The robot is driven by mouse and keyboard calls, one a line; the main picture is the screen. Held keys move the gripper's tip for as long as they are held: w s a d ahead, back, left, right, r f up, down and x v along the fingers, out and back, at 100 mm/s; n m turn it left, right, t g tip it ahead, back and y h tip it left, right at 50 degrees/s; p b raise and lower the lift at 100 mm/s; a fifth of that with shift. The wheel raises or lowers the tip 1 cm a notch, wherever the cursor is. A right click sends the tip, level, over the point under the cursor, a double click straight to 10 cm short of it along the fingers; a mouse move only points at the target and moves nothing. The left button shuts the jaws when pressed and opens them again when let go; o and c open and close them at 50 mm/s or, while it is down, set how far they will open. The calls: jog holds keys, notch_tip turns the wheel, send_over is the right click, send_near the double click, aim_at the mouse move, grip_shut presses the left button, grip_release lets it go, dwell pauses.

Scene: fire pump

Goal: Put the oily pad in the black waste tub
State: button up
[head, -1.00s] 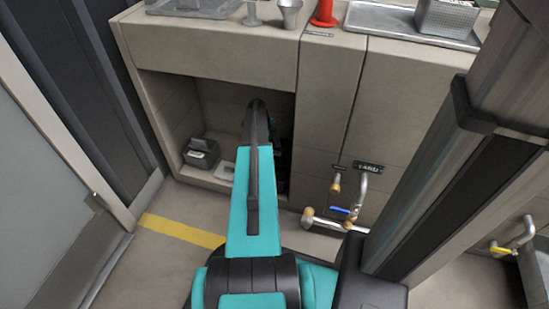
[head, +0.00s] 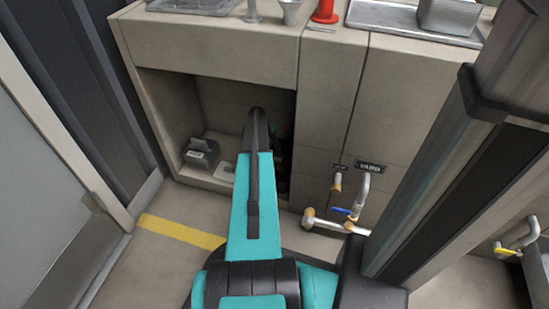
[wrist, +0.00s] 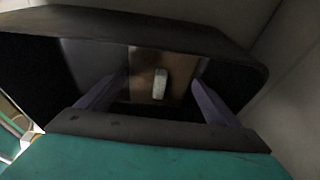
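In the wrist view, a wide black rim (wrist: 150,27) with dark walls, which looks like the black waste tub, surrounds my gripper (wrist: 160,82). My two purplish fingers stand apart and point into the dark opening. A brown surface with a pale oblong patch (wrist: 160,84) shows between and beyond the fingertips. I cannot tell whether this is the oily pad or something inside the tub, and I see no contact with the fingers. In the head view, my arm hides my gripper, which reaches into the recess under the counter.
The recess holds a dark grey box (head: 201,153) with a label and a small pale item (head: 226,171) on its floor. Pipes with a blue-handled valve (head: 342,211) stick out at right. A red object (head: 325,11) and a metal tray (head: 410,22) are on the counter.

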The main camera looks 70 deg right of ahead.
jog(key=shift+r, duration=0.1)
jog(key=p+v, duration=0.4)
jog(key=v, duration=0.8)
dwell(0.8)
